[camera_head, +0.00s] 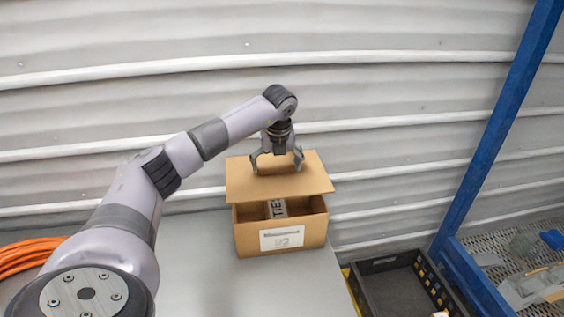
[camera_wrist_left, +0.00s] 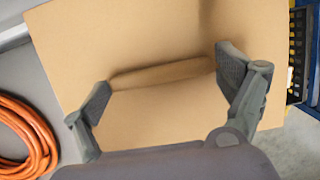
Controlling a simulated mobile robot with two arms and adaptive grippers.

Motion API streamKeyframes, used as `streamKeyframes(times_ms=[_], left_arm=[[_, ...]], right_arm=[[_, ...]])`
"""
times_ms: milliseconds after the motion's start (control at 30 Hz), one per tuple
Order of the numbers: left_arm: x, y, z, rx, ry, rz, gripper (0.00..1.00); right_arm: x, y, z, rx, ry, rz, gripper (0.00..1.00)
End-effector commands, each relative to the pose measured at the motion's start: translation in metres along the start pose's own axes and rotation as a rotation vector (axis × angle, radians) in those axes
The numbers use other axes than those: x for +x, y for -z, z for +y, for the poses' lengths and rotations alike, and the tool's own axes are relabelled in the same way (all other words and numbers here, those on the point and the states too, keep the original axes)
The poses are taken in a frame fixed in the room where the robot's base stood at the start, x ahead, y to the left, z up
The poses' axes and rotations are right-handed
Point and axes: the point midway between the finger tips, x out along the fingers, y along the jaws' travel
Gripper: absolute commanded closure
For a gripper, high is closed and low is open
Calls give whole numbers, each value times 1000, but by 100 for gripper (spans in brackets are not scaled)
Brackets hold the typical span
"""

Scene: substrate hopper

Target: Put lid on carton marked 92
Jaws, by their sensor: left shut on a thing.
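The cardboard carton (camera_head: 247,239) stands on the grey table, and the label on its front (camera_head: 282,239) reads 92. Its open top shows a grey item with dark letters (camera_head: 277,208) inside. The flat cardboard lid (camera_head: 300,184) is over the back part of the carton, tilted, leaving the front of the opening uncovered. My left gripper (camera_head: 277,167) is above the lid, shut on the raised ridge on its top. In the left wrist view the two fingers (camera_wrist_left: 165,85) stand at either end of this ridge (camera_wrist_left: 160,74). My right gripper is not seen.
A coil of orange hose (camera_head: 25,256) lies at the left of the table. A black crate (camera_head: 395,285) stands lower at the right, beside a blue post (camera_head: 490,140). A mesh shelf (camera_head: 530,265) holds several items. The corrugated wall is close behind the carton.

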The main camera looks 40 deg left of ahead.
Motion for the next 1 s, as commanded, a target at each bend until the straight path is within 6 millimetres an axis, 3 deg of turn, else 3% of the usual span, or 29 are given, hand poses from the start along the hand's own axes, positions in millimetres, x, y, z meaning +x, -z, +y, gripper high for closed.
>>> streamKeyframes(times_ms=[100,233,333,500,600,1000], left_arm=[[12,3,0,1,0,0,44],[24,7,0,2,1,0,44],[34,10,0,2,1,0,44],[50,14,0,2,0,1,44],[57,16,0,2,1,0,44],[62,17,-1,2,2,0,44]], right_arm=[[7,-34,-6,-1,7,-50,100],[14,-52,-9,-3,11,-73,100],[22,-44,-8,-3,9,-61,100],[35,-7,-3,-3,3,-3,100],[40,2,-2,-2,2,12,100],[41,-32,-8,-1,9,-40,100]])
